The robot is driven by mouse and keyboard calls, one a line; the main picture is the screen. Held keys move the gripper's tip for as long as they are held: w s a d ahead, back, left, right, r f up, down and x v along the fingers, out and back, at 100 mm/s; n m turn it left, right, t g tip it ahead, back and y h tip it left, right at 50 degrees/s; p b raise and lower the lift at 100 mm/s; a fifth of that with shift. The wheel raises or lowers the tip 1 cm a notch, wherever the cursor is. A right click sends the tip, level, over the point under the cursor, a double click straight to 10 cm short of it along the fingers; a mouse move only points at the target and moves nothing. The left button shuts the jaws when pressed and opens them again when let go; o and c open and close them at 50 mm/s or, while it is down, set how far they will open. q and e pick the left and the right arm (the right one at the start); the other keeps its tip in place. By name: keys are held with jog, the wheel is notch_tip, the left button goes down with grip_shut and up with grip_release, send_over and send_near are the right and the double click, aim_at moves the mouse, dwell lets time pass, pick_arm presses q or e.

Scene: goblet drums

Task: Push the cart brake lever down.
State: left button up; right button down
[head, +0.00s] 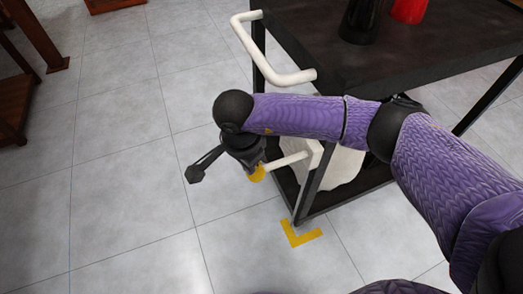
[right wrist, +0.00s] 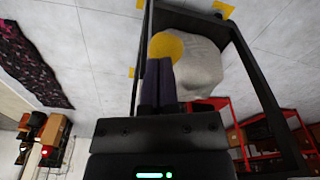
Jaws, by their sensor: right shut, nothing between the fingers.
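The brake lever (head: 290,160) is a white bar at the near left corner of the cart, with a yellow end knob (head: 257,174). It sticks out to the left, roughly level or slightly tilted. My right gripper (right wrist: 160,64) is shut with nothing between its fingers. In the right wrist view the yellow knob (right wrist: 166,45) shows right beyond the fingertips; I cannot tell whether they touch. In the head view my right wrist is just above the knob and hides the fingers and part of the lever. My left gripper is not in view.
The dark cart (head: 450,45) has a white push handle (head: 285,78) above my right forearm. Black and red drums (head: 408,10) stand on its top. A pale sack (right wrist: 203,65) lies on its lower shelf. A yellow floor mark (head: 302,236) is by the corner. Floor to the left is clear.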

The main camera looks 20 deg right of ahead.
pick_arm(q)
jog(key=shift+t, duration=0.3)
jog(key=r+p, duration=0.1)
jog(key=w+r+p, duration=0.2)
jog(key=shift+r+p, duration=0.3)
jog(key=shift+p, duration=0.1)
pick_arm(e)
notch_tip(320, 180, up, 10)
jog(key=shift+s+a+f, duration=0.15)
jog(key=shift+a+f, duration=0.05)
jog(key=shift+a, duration=0.25)
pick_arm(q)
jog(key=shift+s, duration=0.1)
